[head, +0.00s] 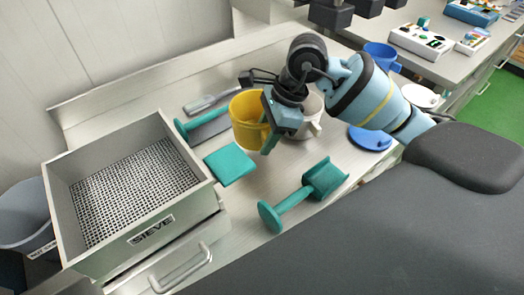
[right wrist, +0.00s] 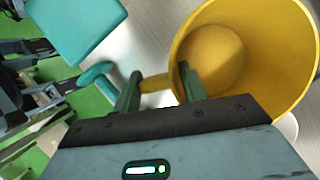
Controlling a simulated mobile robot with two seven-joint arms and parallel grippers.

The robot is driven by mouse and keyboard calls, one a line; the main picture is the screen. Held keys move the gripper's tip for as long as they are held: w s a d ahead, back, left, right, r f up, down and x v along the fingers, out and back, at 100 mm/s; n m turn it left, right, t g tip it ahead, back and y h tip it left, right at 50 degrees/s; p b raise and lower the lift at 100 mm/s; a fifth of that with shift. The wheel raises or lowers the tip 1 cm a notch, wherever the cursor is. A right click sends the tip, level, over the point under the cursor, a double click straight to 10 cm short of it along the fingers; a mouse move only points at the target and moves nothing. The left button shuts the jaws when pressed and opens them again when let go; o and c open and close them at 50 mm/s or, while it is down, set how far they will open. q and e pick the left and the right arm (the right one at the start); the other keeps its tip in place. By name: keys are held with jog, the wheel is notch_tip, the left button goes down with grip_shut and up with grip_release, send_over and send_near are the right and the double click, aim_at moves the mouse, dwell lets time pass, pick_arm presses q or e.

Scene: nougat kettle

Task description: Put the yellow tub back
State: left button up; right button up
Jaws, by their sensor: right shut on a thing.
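The yellow tub (head: 246,113) is at the middle of the counter in the head view, with its open mouth up. My right gripper (head: 268,140) is at the tub's right side, partly in front of it. In the right wrist view the yellow tub (right wrist: 215,60) looks empty, and its handle lies between the fingers of my right gripper (right wrist: 158,88). The gripper is shut on that handle. Whether the tub's base touches the counter is hard to tell.
A grey sieve box (head: 60,205) stands at the left. A teal square (head: 230,164) and a teal scoop (head: 300,194) lie in front of the tub. A whitish jug (head: 312,115) is behind my gripper. A blue disc (head: 370,138) and blue tub (head: 381,56) are to the right.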

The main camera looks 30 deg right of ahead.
jog(key=shift+w+f, duration=0.1)
jog(key=shift+f, duration=3.2)
jog(key=shift+f, duration=0.1)
jog(key=o, duration=1.1)
jog(key=shift+r, duration=0.25)
jog(key=v, duration=1.1)
jog(key=shift+d+r, duration=0.25)
jog(key=shift+r, duration=0.1)
